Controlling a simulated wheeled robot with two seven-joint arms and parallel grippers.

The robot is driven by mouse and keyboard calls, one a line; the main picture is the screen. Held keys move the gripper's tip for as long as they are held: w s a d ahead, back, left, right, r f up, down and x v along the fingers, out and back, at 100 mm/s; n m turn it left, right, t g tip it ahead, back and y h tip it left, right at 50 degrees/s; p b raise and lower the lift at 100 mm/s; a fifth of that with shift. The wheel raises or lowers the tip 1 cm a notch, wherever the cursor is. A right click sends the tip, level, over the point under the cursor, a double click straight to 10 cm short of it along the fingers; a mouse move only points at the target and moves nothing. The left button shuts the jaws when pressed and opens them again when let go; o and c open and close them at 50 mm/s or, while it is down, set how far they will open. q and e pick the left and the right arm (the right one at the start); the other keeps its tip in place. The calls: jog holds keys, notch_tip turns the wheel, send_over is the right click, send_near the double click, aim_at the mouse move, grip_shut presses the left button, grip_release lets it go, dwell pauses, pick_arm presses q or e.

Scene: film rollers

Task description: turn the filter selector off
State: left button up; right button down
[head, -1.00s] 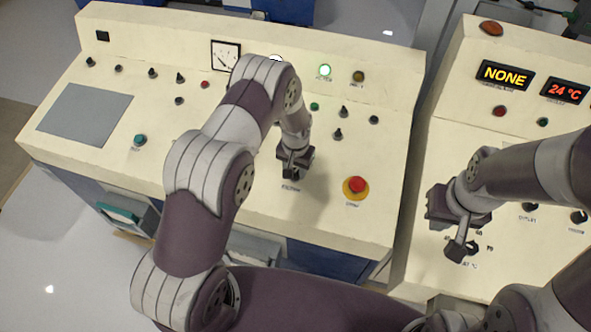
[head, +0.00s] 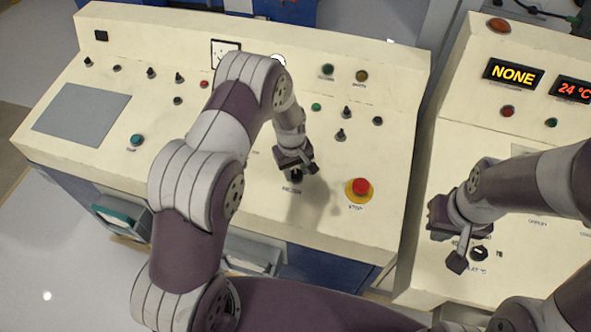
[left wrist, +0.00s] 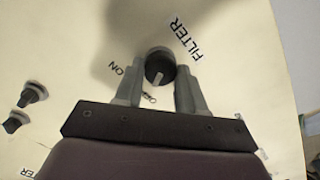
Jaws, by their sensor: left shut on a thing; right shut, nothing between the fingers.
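The filter selector is a round black knob (left wrist: 160,66) with a white mark, under the printed word FILTER in the left wrist view. Its mark points down the picture toward a partly hidden label that starts with O; the ON label lies to its left. In the head view the knob (head: 296,179) sits at the tip of my left gripper (head: 298,169). The left gripper's two fingers (left wrist: 160,82) are shut on the knob, one on each side. My right gripper (head: 458,261) is shut and empty above the right console.
A red stop button (head: 360,187) on a yellow base is just right of my left gripper. Several small knobs stand along the panel's back. A dark green lamp (head: 327,70) is on the back ledge. The right console's display (head: 513,74) reads NONE.

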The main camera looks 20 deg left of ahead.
pick_arm(q)
jog(key=shift+w+r+n, duration=0.1)
jog(key=shift+n, duration=0.4)
jog(key=o, duration=1.1)
jog(key=shift+c, duration=0.2)
notch_tip(320, 180, up, 12)
jog(key=a+b, duration=0.1)
jog(key=b, duration=0.2)
jog(key=shift+s+r, duration=0.25)
